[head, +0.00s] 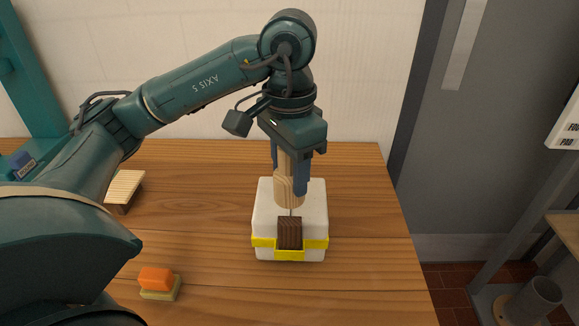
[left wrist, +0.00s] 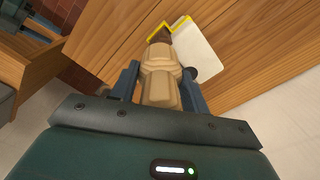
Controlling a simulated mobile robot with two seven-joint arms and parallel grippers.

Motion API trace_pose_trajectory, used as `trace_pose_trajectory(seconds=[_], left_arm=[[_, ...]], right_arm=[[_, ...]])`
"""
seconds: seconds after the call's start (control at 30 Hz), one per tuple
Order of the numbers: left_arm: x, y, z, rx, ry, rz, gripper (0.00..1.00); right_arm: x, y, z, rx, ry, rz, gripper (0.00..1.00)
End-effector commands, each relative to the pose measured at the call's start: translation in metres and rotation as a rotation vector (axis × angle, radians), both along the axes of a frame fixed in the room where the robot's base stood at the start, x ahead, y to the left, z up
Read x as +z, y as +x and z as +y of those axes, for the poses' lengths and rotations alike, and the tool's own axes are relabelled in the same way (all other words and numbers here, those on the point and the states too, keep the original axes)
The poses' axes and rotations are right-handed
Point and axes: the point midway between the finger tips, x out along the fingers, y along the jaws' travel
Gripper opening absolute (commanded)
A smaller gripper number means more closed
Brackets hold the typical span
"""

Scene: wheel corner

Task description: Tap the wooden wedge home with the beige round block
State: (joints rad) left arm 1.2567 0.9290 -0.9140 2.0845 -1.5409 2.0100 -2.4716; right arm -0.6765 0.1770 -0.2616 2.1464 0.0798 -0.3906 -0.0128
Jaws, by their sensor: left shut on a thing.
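The beige round block (head: 289,190) is upright in my left gripper (head: 290,180), which is shut on it. It also fills the middle of the left wrist view (left wrist: 160,82), between the two fingers. The dark brown wooden wedge (head: 290,232) stands at the front of a white block (head: 265,210), inside a yellow band (head: 264,242). The beige block's lower end is over the white block, just behind the wedge in the picture. I cannot tell whether they touch. The wedge's lower part is hidden by the yellow band. My right gripper is not in view.
On the wooden table (head: 370,220), an orange and yellow sponge-like block (head: 157,282) lies at the front left. A small slatted wooden stand (head: 124,187) is farther back, beside my arm. The table's right edge is near the white block. A wall is behind.

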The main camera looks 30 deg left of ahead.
Motion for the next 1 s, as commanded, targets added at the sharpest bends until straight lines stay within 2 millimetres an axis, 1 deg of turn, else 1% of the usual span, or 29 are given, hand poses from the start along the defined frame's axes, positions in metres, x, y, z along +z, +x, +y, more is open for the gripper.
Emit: trace_pose_trajectory(seconds=[0.03,0.1,0.27,0.3,0.43,0.6,0.67,0.9,1.0], left_arm=[[-0.020,0.000,0.000,0.000,0.000,0.000,0.00],[-0.037,0.000,0.000,0.000,0.000,0.000,0.00],[-0.069,0.000,0.000,0.000,0.000,0.000,0.00],[-0.054,0.000,0.000,0.000,-0.001,-0.002,0.00],[-0.045,0.000,0.000,0.000,0.000,-0.001,0.00],[-0.024,0.000,0.000,0.000,0.000,0.000,0.00],[-0.021,0.000,0.000,0.000,0.000,0.001,0.00],[-0.023,0.000,0.000,0.000,0.000,0.001,0.00],[-0.020,0.000,0.000,0.000,0.000,0.000,0.00]], right_arm=[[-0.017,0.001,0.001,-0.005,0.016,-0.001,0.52],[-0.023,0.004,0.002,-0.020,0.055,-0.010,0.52],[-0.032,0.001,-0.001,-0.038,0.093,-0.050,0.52],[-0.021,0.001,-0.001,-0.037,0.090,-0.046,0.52],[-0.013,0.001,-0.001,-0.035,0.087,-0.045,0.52],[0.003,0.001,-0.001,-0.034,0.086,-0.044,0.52],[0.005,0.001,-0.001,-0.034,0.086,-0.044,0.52],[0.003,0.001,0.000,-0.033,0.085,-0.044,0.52],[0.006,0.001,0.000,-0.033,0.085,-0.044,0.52]])
